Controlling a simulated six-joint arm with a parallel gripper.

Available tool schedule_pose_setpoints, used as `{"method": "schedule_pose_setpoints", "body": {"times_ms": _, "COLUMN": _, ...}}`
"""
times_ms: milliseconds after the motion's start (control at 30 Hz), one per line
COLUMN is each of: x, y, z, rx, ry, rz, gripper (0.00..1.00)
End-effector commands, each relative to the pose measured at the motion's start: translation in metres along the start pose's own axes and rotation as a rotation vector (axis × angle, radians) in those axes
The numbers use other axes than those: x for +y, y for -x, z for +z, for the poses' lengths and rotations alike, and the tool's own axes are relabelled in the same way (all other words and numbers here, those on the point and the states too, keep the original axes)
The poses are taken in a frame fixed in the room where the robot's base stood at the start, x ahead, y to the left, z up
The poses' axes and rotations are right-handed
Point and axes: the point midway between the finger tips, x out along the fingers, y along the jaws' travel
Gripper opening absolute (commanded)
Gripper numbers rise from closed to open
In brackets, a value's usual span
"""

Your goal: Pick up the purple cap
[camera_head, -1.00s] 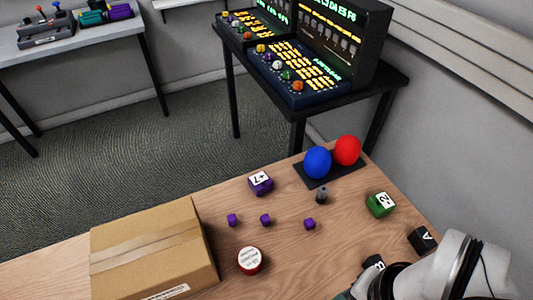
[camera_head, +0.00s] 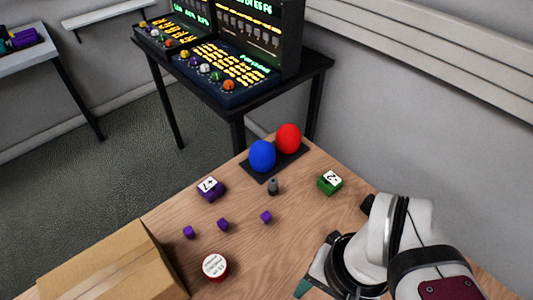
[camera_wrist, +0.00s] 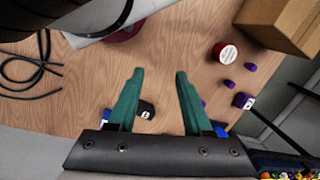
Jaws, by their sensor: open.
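Several purple pieces lie on the wooden table. Three small ones are in a loose row: left (camera_head: 189,232), middle (camera_head: 223,224) and right (camera_head: 266,217). A larger purple block (camera_head: 210,189) with a white label sits behind them. I cannot tell which small piece is the purple cap. Small purple pieces also show at the right of the wrist view (camera_wrist: 250,67). My gripper (camera_wrist: 159,75) is open, with teal fingers apart and nothing between them. In the head view it is mostly hidden by my arm, right of and nearer than the purple pieces.
A red round container with a white top (camera_head: 215,267) stands near the cardboard box (camera_head: 110,268). Blue (camera_head: 262,156) and red (camera_head: 288,139) balls rest on a dark plate. A grey piece (camera_head: 272,187) and a green block (camera_head: 330,182) are nearby. Black cable (camera_wrist: 30,75) shows in the wrist view.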

Motion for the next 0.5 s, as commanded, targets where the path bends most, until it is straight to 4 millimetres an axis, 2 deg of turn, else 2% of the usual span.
{"method": "schedule_pose_setpoints", "body": {"times_ms": 100, "x": 0.0000, "y": 0.0000, "z": 0.0000, "rx": 0.000, "ry": 0.000, "rz": 0.000, "gripper": 0.50}}
{"method": "schedule_pose_setpoints", "body": {"times_ms": 200, "x": 0.0000, "y": 0.0000, "z": 0.0000, "rx": 0.000, "ry": 0.000, "rz": 0.000, "gripper": 0.65}}
{"method": "schedule_pose_setpoints", "body": {"times_ms": 433, "x": -0.0001, "y": 0.0000, "z": -0.0001, "rx": 0.000, "ry": 0.002, "rz": 0.000, "gripper": 0.65}}
{"method": "schedule_pose_setpoints", "body": {"times_ms": 500, "x": -0.0034, "y": 0.0020, "z": -0.0052, "rx": 0.000, "ry": 0.067, "rz": 0.005, "gripper": 0.65}}
